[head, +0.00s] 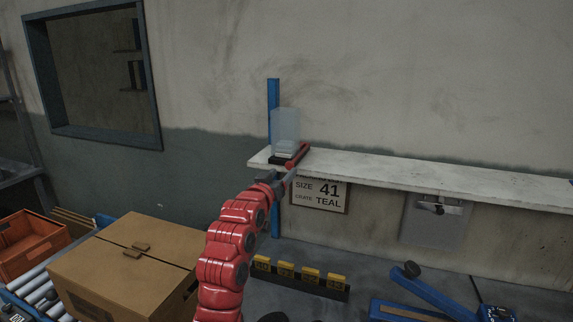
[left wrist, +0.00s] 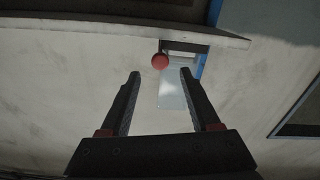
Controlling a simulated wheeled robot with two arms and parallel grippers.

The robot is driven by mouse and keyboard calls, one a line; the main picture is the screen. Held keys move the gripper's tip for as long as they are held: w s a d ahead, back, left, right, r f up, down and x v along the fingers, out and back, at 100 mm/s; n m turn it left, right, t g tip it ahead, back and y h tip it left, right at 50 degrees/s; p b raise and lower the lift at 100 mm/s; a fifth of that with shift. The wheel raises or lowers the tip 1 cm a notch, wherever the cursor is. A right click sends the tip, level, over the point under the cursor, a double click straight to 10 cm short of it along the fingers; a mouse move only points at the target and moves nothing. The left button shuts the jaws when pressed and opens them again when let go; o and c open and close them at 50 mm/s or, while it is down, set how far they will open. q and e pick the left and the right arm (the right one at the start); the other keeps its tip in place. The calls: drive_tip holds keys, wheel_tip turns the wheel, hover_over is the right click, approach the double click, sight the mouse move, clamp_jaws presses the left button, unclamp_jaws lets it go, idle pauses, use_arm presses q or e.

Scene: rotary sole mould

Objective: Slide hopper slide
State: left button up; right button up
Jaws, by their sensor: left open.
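The hopper (head: 285,128), a clear pale box, stands upright on a dark base at the left end of the white shelf (head: 420,173). It also shows in the left wrist view (left wrist: 172,94), beyond my fingers. A round red knob (left wrist: 160,62) is at the hopper, ahead of the gap between my fingertips. My left gripper (left wrist: 160,74) is open and empty, its fingers pointing toward the knob. In the head view my left gripper (head: 288,177) is at the shelf's front edge, just below the hopper; its fingers are hard to make out. My right gripper is out of view.
A blue post (head: 273,95) rises behind the hopper. A sign (head: 319,193) reading "SIZE 41, CRATE TEAL" hangs under the shelf. A cardboard box (head: 130,262), an orange crate (head: 28,240), a rack of yellow-topped blocks (head: 300,277) and a blue lever device (head: 430,290) stand lower down.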

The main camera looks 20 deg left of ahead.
sight(289, 166)
use_arm(q)
drive_tip(key=shift+w+p, duration=0.5)
drive_tip(key=shift+w, duration=1.65)
clamp_jaws()
